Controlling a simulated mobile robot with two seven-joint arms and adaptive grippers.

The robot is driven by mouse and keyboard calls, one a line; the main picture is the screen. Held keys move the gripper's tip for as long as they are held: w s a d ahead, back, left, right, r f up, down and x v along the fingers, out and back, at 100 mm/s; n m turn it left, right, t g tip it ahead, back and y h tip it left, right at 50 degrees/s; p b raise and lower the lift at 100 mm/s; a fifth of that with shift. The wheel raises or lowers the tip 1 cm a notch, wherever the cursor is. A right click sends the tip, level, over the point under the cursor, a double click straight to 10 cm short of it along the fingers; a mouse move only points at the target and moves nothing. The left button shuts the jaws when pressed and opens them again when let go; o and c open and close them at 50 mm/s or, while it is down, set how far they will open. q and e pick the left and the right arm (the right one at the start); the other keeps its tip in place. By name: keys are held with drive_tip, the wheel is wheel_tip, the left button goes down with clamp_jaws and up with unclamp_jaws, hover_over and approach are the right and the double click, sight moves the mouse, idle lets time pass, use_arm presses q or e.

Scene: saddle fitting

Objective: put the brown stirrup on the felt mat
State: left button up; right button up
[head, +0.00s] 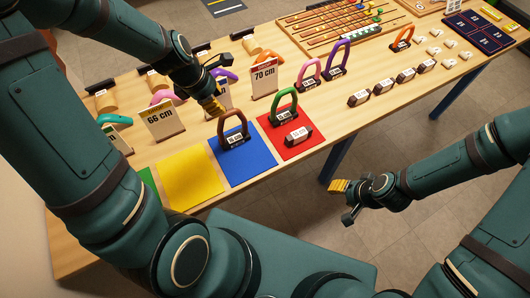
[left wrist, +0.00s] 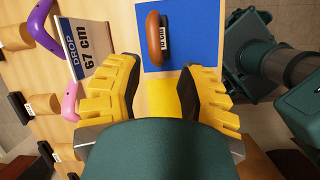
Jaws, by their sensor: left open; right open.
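The brown stirrup (head: 234,124) stands upright on the blue felt mat (head: 257,171), its dark labelled base down on the felt. In the left wrist view the stirrup (left wrist: 153,38) stands on the blue mat (left wrist: 198,28), just beyond the fingertips. My left gripper (head: 217,106) is open and empty, close above and left of the stirrup in the head view, apart from it. My right gripper (head: 342,187) is open and empty over the floor in front of the table.
A red mat (head: 291,151) with a green stirrup (head: 284,103) and a labelled block (head: 299,135) lies to the right. A yellow mat (head: 190,180) lies to the left. Sign cards (head: 162,119) and other coloured stirrups stand behind on the wooden table.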

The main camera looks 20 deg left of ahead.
use_arm(q)
drive_tip(key=s+d+f+m, duration=0.1)
drive_tip(key=d+f+m, duration=0.5)
drive_tip(key=m, duration=0.1)
drive_tip(key=s+d+f+m+h, duration=0.1)
drive_tip(key=s+d+f+m, duration=0.1)
drive_tip(key=d+f+m, duration=0.4)
drive_tip(key=s+d+f+m, duration=0.2)
drive_tip(key=d+f+m, duration=0.4)
drive_tip(key=m, duration=0.4)
drive_tip(key=shift+s+d+g, duration=0.15)
drive_tip(key=shift+s+g, duration=0.05)
drive_tip(key=shift+g, duration=0.2)
